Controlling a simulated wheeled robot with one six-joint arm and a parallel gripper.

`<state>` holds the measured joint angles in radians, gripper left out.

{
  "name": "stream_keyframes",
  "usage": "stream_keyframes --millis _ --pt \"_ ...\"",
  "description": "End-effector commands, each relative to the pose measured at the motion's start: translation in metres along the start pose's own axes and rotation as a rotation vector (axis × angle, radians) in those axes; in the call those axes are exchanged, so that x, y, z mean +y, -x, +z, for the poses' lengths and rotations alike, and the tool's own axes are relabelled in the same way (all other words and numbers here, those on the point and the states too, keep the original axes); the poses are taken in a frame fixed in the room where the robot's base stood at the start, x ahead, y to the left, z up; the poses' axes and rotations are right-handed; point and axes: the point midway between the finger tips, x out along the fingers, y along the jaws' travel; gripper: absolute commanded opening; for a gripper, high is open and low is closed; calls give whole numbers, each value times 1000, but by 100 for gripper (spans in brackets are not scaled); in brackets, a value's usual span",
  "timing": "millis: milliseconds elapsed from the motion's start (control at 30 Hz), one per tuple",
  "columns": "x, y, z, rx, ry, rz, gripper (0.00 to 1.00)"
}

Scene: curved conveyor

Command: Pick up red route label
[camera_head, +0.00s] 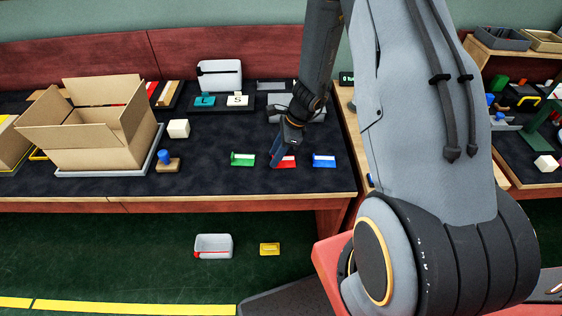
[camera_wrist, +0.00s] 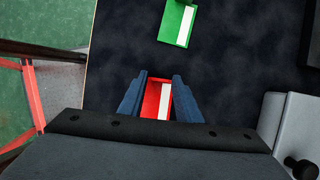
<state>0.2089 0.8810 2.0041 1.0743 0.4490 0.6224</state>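The red route label (camera_head: 289,161), a small red plate with a white strip, lies on the dark table mat between a green and a blue label. My gripper (camera_head: 278,157) is down at its left side in the head view and hides part of it. In the wrist view the red label (camera_wrist: 152,101) lies between the two blue fingers of my gripper (camera_wrist: 160,78). The fingers stand apart, one on each side of the label, close to its edges. Whether they touch it is hard to see.
The green label (camera_head: 243,159) and blue label (camera_head: 324,160) lie on either side. A stamp-like block with a blue knob (camera_head: 166,160) and an open cardboard box (camera_head: 88,130) stand to the left. The table's front edge (camera_head: 230,197) is close in front.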

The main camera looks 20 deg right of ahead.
Motion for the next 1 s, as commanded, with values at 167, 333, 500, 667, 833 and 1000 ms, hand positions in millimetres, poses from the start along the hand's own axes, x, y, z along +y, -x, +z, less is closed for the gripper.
stream_keyframes --millis 167,333,500,667,833,1000 --pt "0 0 0 0 0 0 0" --pt "0 0 0 0 0 0 0" --pt "0 1 0 0 0 0 0" --pt "-1 7 3 -1 0 -3 0" --pt "-1 23 9 0 1 -4 0" --pt "-1 50 20 0 3 -4 0"
